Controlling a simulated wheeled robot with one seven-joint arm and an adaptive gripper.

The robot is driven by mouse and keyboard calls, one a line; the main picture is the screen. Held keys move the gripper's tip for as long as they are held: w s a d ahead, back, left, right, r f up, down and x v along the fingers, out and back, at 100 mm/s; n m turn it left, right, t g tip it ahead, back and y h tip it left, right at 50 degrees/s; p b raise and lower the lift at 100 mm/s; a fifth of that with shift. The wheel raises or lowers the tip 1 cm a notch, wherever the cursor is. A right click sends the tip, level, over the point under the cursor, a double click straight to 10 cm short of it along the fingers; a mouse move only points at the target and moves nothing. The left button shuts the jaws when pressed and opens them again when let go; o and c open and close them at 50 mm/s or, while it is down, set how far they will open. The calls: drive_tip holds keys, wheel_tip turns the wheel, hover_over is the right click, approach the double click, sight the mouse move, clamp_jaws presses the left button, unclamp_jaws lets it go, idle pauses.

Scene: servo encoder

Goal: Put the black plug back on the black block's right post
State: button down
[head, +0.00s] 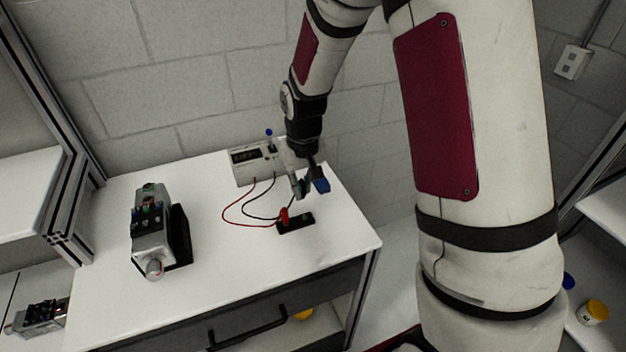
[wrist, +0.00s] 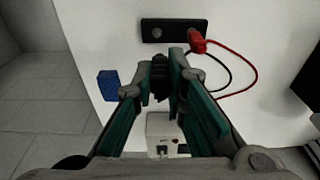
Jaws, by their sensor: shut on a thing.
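The black block (head: 297,226) lies flat on the white table, below my gripper in the head view. It also shows at the top of the wrist view (wrist: 177,31). A red plug (head: 284,214) sits on its left post; in the wrist view this plug (wrist: 198,42) is on the right. The other post (wrist: 158,33) is bare. My gripper (wrist: 163,72) is shut on the black plug (wrist: 160,86), a dark shape between the fingers, partly hidden by them. The gripper, also in the head view (head: 301,189), is above the table behind the block, apart from it.
A white meter (head: 243,171) with a display stands behind, with red and black leads (head: 228,212) looping over the table. A grey device (head: 150,240) stands at left. The front table area is clear.

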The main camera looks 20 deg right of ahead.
sight(304, 215)
drive_tip(key=shift+d+f, duration=0.25)
drive_tip(key=shift+f, duration=0.05)
drive_tip(key=shift+f+b, duration=1.4)
drive_tip(key=shift+f, duration=1.95)
drive_tip(key=shift+f, duration=0.25)
drive_tip(key=c, duration=1.5)
unclamp_jaws()
drive_tip(key=shift+c, duration=0.2)
drive_tip(key=shift+r+p, duration=1.6)
drive_tip(key=shift+r, duration=1.95)
